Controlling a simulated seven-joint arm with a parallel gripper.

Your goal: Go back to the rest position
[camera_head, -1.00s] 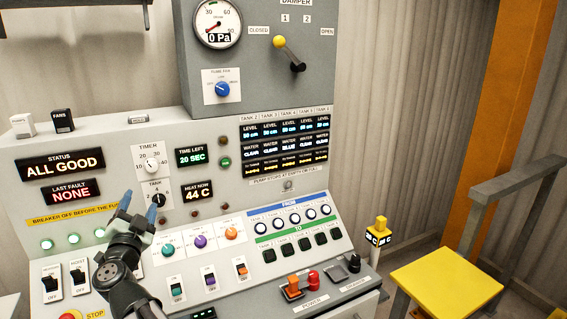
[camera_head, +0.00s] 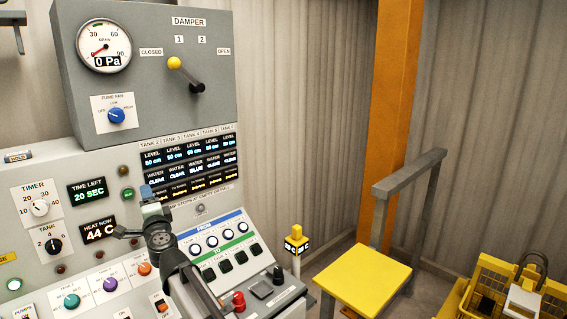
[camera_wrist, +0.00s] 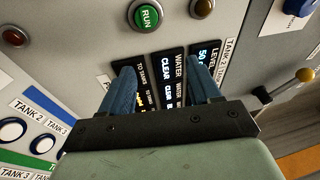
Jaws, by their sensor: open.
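My gripper (camera_head: 148,193) is raised in front of the control panel, just left of the tank readouts, in the head view. In the wrist view my gripper (camera_wrist: 163,78) has its two blue fingers wide apart with nothing between them. Behind them are the tank display columns (camera_wrist: 172,72), and the green RUN button (camera_wrist: 147,15) is beyond the fingers. I cannot tell the exact gap between the fingertips and the panel face.
The timer dial (camera_head: 39,208) and tank dial (camera_head: 53,246) are left of my arm. The damper lever (camera_head: 185,75) is above. The FROM and TO button rows, a red knob (camera_head: 239,301), a yellow stool (camera_head: 362,282) and an orange post (camera_head: 388,120) are to the right.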

